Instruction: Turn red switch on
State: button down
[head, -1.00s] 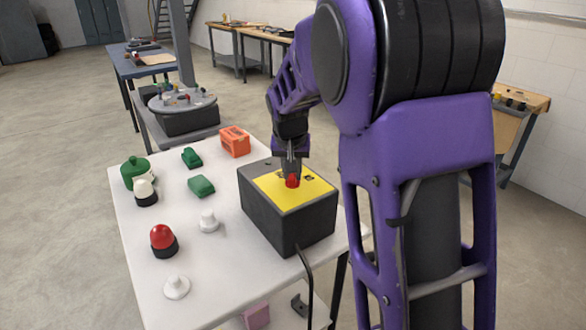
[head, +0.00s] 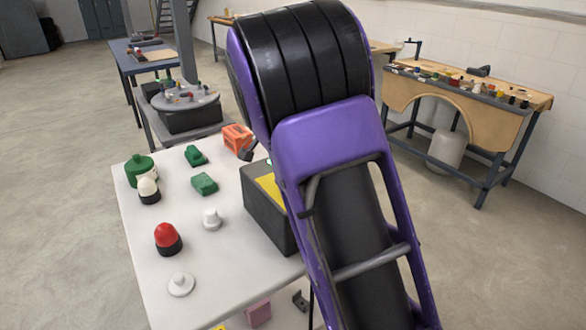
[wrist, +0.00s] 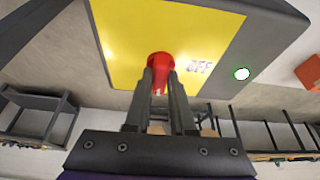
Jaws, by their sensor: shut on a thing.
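The switch box is dark grey with a yellow top; in the head view the box (head: 262,215) stands at the right edge of the white table, partly hidden by my arm. In the wrist view the yellow panel (wrist: 130,45) fills the upper middle. The red switch (wrist: 159,60) sticks out of it, with an "OFF" label to its right. My gripper (wrist: 160,78) is shut on the red switch. A small green lamp (wrist: 241,73) glows on the box; it also shows in the head view (head: 268,161). My arm hides gripper and switch in the head view.
The white table (head: 225,260) also holds a red dome button (head: 166,236), a white knob (head: 211,219), green blocks (head: 204,184) and an orange block (head: 237,138) behind the box. A workbench (head: 470,95) stands against the right wall.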

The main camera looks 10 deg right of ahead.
jog(key=shift+m, duration=0.7)
jog(key=c, duration=0.8)
grip_release()
jog(key=shift+o, duration=0.2)
jog(key=shift+r, duration=0.1)
jog(key=p+v, duration=0.2)
jog(key=v, duration=1.5)
jog(key=shift+w+a+p, duration=0.25)
jog(key=shift+a+p, duration=0.05)
